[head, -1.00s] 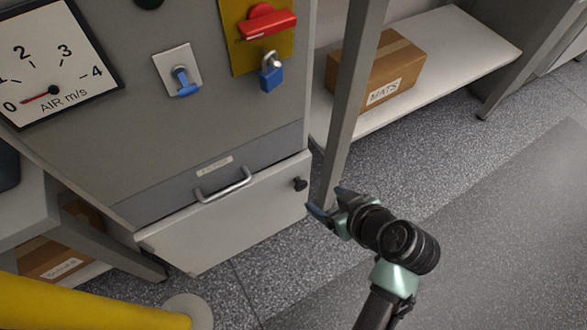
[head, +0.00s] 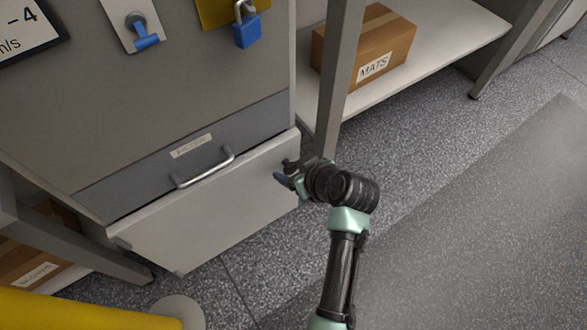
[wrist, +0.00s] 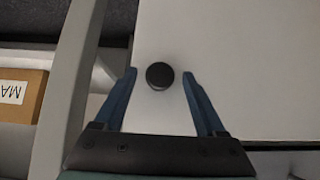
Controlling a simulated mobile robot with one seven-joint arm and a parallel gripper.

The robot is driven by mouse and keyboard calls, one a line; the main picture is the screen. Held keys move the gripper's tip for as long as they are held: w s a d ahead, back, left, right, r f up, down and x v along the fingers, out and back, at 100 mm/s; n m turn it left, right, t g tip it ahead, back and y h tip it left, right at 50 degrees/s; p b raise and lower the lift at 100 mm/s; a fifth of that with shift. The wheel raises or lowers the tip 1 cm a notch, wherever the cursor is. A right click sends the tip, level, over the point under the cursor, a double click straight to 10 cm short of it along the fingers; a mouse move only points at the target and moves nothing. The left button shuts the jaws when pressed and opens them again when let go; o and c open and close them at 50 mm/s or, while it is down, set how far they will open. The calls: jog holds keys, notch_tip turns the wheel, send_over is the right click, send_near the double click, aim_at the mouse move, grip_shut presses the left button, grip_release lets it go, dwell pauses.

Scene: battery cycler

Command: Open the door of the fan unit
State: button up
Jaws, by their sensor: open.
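The fan unit's door (head: 205,215) is a light grey panel low on the grey cabinet, below the filter drawer. It looks closed. Its round black knob (wrist: 160,76) shows in the wrist view between the blue fingertips of my gripper (wrist: 158,74), with a gap on each side. In the head view my gripper (head: 283,171) is at the door's right edge, with its fingers pointing at the knob area. The fingers largely hide the knob there. The gripper is open and holds nothing.
The filter drawer (head: 133,170) has a metal bar handle (head: 205,170) just above the door. A grey post (head: 338,80) stands right of the cabinet, by a shelf with a MATS box (head: 365,48). A yellow bar (head: 60,310) lies lower left.

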grip_shut()
dwell(0.3)
dwell(1.1)
